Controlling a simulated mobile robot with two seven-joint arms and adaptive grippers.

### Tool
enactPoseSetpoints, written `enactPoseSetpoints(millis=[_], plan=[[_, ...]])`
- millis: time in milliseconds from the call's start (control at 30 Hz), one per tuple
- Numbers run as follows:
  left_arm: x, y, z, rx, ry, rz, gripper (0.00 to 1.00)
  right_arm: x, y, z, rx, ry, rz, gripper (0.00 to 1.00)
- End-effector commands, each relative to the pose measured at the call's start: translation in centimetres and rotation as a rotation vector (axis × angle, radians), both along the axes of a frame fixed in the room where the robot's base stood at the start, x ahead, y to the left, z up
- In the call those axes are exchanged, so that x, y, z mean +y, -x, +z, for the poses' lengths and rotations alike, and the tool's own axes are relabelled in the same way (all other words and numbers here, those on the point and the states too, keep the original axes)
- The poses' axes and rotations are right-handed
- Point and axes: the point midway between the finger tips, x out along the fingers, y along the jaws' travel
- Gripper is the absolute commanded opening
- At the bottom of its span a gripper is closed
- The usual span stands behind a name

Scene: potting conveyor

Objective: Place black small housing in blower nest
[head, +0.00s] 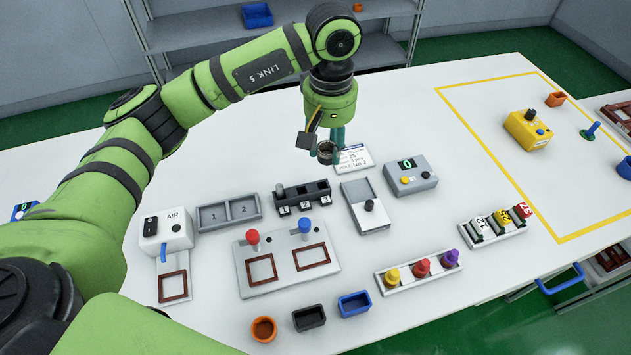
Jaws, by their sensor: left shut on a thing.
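My left gripper (328,142) is above the far middle of the white table, pointing down. It is shut on a small dark round cup-like housing (325,152), partly hidden by the fingers. A black rectangular open housing (308,318) sits at the table's front, between an orange round one (263,329) and a blue one (354,304). The white AIR box (165,232) stands at the left. Below it, a dark red square frame (173,287), apparently the blower nest, looks empty. My right gripper is out of view.
A printed card (354,158) lies beside my left gripper. A grey two-slot tray (228,213), a two-frame plate with red and blue knobs (287,264), a grey device with a display (410,176) and a rack of coloured pegs (419,270) crowd the middle.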

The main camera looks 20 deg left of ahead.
Motion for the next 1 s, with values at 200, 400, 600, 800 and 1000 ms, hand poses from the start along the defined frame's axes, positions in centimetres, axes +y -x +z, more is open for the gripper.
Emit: enactPoseSetpoints(millis=[200,400,600,800,1000], plan=[[-1.8,-2.3,-0.2,0.005,-0.004,0.192,0.21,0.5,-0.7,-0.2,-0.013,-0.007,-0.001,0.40],[1.6,-2.2,-1.9,0.007,-0.008,0.216,0.21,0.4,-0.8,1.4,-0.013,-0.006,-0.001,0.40],[6.2,-1.8,-4.6,0.007,-0.007,0.213,0.21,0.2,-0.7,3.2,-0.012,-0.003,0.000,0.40],[9.0,-1.8,-6.5,0.002,-0.005,0.209,0.21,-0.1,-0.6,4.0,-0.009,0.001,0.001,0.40],[9.5,-1.7,-8.0,0.005,-0.005,0.206,0.21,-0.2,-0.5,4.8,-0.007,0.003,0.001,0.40]])
